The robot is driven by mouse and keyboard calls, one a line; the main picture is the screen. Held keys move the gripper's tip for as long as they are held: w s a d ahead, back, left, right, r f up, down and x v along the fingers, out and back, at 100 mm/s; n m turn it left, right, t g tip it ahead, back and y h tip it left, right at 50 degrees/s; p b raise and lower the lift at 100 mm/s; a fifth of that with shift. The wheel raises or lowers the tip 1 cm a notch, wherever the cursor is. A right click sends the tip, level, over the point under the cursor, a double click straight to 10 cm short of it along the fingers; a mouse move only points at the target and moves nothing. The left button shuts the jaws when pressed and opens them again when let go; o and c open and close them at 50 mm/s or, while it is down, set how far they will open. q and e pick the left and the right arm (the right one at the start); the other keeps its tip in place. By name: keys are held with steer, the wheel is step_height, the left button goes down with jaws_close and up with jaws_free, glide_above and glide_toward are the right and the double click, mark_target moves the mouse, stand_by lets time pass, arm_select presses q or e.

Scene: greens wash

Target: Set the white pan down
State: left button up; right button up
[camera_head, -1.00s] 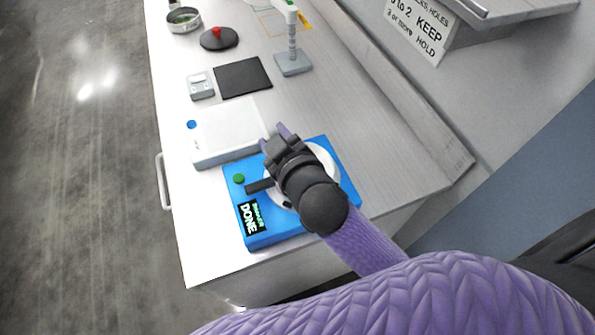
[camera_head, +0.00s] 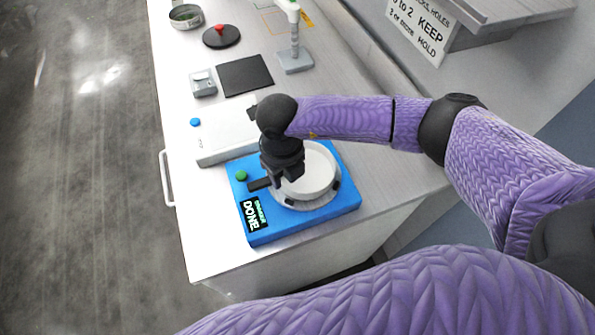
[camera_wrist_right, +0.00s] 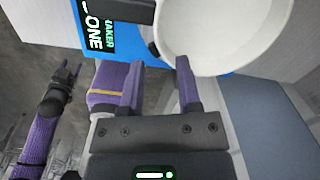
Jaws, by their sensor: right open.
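The white pan (camera_head: 322,172) rests on the round plate of a blue shaker (camera_head: 290,224). Its dark handle (camera_head: 259,184) points left, and the pan looks level. In the right wrist view the white pan (camera_wrist_right: 225,30) and its dark handle (camera_wrist_right: 128,10) lie beyond my fingertips. My right gripper (camera_head: 283,180) is over the pan's handle side, partly covering it. In the wrist view my right gripper (camera_wrist_right: 158,75) has its fingers apart with nothing between them. My left gripper (camera_wrist_right: 66,75) shows small at the left of the wrist view, away from the pan.
The shaker's display (camera_head: 254,214) reads DONE beside a green button (camera_head: 241,175). A white box with a blue button (camera_head: 225,135) stands just behind. Farther back are a black mat (camera_head: 244,75), a small scale (camera_head: 203,84), a red-knobbed lid (camera_head: 221,37) and a stand (camera_head: 295,58).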

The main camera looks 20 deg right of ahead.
mark_target(285, 191)
step_height(285, 191, down, 5)
steer(key=shift+w+f+b, duration=0.1)
steer(key=shift+b, duration=0.2)
steer(key=shift+c, duration=0.3)
jaws_close()
stand_by(0.9)
